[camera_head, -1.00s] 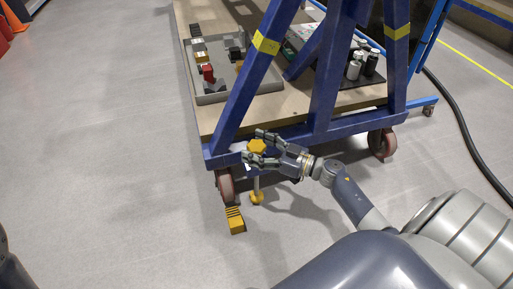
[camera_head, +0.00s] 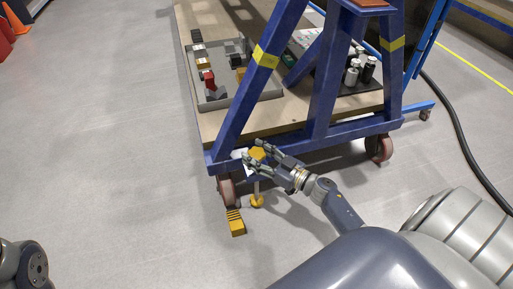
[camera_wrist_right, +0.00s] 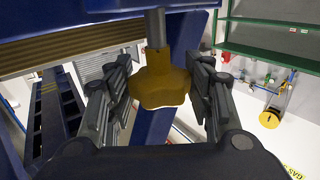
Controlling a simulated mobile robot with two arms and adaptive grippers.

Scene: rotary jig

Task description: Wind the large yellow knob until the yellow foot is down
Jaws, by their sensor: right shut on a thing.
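The large yellow knob (camera_head: 257,153) sits at the near left corner of the blue trolley frame. My right gripper (camera_head: 254,151) is shut on it, one finger on each side. In the right wrist view the lobed yellow knob (camera_wrist_right: 160,84) is between the two dark fingers of my right gripper (camera_wrist_right: 160,78), with a grey spindle (camera_wrist_right: 155,28) running up from it. The yellow foot (camera_head: 256,201) is below the knob, close to the floor. I cannot tell whether it touches the floor. My left gripper is out of view.
The blue trolley frame (camera_head: 240,105) stands on castors; one castor (camera_head: 227,188) is left of the foot. A yellow striped block (camera_head: 236,222) lies on the floor before that castor. A grey tray (camera_head: 238,98) with parts rests on the trolley shelf.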

